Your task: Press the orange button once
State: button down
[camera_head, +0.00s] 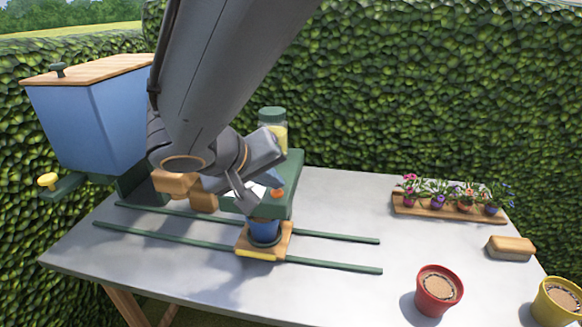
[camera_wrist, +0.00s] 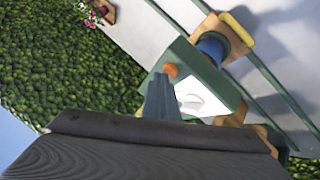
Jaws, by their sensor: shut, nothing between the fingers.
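The orange button (camera_head: 277,193) sits on top of a green machine (camera_head: 292,172) that stands over the rails on the table. The button also shows in the wrist view (camera_wrist: 171,70), just past my fingertips. My gripper (camera_head: 250,203) is shut and empty, close to the left of the button in the head view. In the wrist view my gripper (camera_wrist: 160,78) points at the button; I cannot tell whether they touch. A white label (camera_wrist: 200,97) lies on the machine's top beside the button.
A blue pot (camera_head: 264,231) stands on a wooden carriage (camera_head: 278,246) on green rails (camera_head: 335,264). A blue hopper (camera_head: 90,118) is at left. A flower tray (camera_head: 450,210), a wooden block (camera_head: 511,248), a red pot (camera_head: 438,291) and a yellow pot (camera_head: 558,301) are at right.

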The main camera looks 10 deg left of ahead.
aim_at(274, 196)
jog(key=shift+r, duration=0.1)
jog(key=shift+r+p, duration=0.45)
jog(key=shift+r, duration=0.5)
notch_tip(274, 196, up, 5)
jog(key=p, duration=0.2)
jog(key=shift+p, duration=0.35)
dwell(0.4)
jog(key=s+d+f+m+g+y, duration=0.1)
jog(key=s+d+f+g, duration=0.1)
jog(key=d+f, duration=0.3)
jog(key=s+d+f+m+g+y, duration=0.1)
jog(key=d+f, duration=0.4)
jog(key=d, duration=0.9)
jog(key=s+d+f+m+g+y, duration=0.1)
jog(key=s+d+f+g, duration=0.3)
jog(key=d, duration=0.5)
notch_tip(274, 196, down, 2)
jog(key=shift+s+d+f+m+y, duration=0.1)
jog(key=shift+s+d+m+y, duration=0.25)
jog(key=shift+s+m, duration=0.3)
